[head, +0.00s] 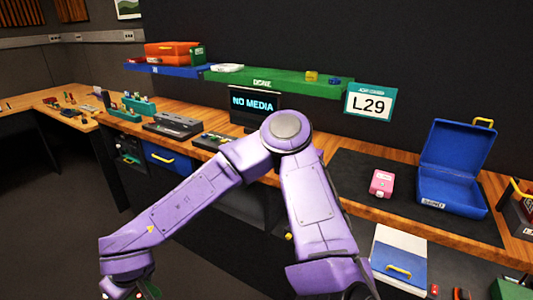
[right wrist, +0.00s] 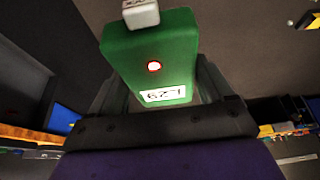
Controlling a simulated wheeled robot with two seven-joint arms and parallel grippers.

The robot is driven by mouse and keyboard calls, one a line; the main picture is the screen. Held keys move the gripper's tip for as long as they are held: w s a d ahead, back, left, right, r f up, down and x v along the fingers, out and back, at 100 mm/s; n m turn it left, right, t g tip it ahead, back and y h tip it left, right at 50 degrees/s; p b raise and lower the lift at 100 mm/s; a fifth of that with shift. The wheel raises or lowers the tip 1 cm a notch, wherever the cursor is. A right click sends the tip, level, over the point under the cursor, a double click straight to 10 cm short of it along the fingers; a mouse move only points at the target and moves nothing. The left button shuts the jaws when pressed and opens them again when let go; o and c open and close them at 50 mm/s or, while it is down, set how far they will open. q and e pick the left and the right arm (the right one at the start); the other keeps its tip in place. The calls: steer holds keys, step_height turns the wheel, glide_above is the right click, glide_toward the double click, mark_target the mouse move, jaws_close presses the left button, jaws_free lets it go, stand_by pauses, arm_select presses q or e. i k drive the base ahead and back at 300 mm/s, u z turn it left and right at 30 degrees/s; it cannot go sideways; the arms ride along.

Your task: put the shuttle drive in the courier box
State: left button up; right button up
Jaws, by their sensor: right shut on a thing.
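My right gripper (right wrist: 155,95) is shut on a green drive, taken as the shuttle drive (right wrist: 135,50). The drive has a red round light, a white label that seems to read L29 upside down, and a pale plug at its far end. In the head view my right arm folds across the middle, and its gripper is mostly cut off at the lower left edge. The courier box (head: 450,191), blue with a yellow handle, stands open with its lid up on the bench at the right, far from the gripper. My left gripper is out of view.
A pink device (head: 381,183) lies on the dark mat (head: 347,170) left of the box. A sign (head: 369,103) reads L29. A monitor (head: 253,104) shows NO MEDIA. A green shelf (head: 280,83) overhangs the bench. An open drawer (head: 398,255) juts out below the bench.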

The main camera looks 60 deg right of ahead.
mark_target(445, 193)
steer(key=k, duration=1.85)
steer(key=z, duration=1.25)
